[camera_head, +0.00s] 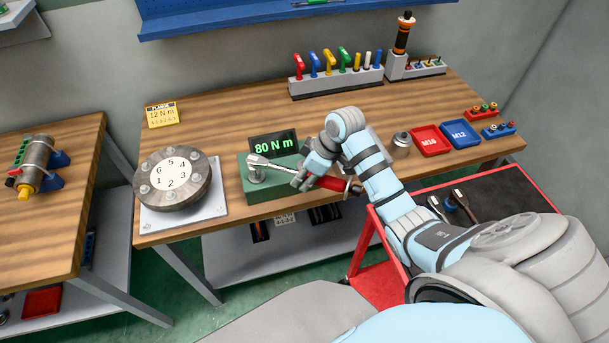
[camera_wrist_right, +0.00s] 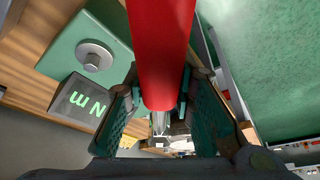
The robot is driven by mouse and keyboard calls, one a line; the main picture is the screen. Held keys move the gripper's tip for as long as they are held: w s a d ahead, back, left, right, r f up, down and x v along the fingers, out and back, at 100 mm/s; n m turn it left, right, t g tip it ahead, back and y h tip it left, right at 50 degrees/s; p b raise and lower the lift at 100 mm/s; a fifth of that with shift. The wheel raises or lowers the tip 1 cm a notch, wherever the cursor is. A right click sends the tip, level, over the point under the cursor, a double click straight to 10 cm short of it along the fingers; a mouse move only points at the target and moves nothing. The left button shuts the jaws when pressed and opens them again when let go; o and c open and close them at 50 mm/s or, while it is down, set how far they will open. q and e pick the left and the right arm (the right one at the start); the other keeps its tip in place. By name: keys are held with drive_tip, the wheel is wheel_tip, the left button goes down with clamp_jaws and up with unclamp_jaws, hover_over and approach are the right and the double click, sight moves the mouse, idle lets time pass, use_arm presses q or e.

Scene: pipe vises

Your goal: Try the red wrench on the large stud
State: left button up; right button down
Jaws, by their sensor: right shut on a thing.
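The red wrench has a bright metal shaft (camera_head: 278,167) and a red handle (camera_head: 328,184). My right gripper (camera_head: 303,182) is shut around it near where handle and shaft meet. In the right wrist view the red handle (camera_wrist_right: 163,45) runs between the fingers (camera_wrist_right: 158,105). The right wrist view shows a bare grey stud (camera_wrist_right: 93,56) on the green block. The display (camera_head: 273,144) reads 80 N m. My left gripper is out of view.
A numbered round flange (camera_head: 172,181) stands left of the block. A grey cylinder (camera_head: 401,144), a red tray (camera_head: 431,141) and a blue tray (camera_head: 460,135) are to the right. A tool rack (camera_head: 338,80) stands at the back. A red cart (camera_head: 487,198) is in front.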

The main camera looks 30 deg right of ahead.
drive_tip(key=shift+f+b, duration=0.45)
drive_tip(key=shift+f, duration=0.85)
idle(0.6)
drive_tip(key=shift+p, duration=0.4)
idle(0.9)
drive_tip(key=shift+s+a+f, duration=0.1)
drive_tip(key=shift+s+a, duration=0.1)
drive_tip(key=shift+s+a+m, duration=0.1)
drive_tip(key=shift+a+m, duration=0.05)
drive_tip(key=shift+m, duration=0.15)
drive_tip(key=shift+s+a, duration=0.1)
drive_tip(key=shift+a, duration=0.05)
drive_tip(key=shift+s+a+m, duration=0.1)
drive_tip(key=shift+a+m, duration=0.1)
drive_tip(key=shift+m, duration=0.2)
drive_tip(key=shift+a+h, duration=0.1)
drive_tip(key=shift+h, duration=0.2)
drive_tip(key=shift+s+a+m, duration=0.2)
drive_tip(key=shift+a+m, duration=0.05)
drive_tip(key=shift+m, duration=0.05)
drive_tip(key=shift+a, duration=0.1)
idle(0.5)
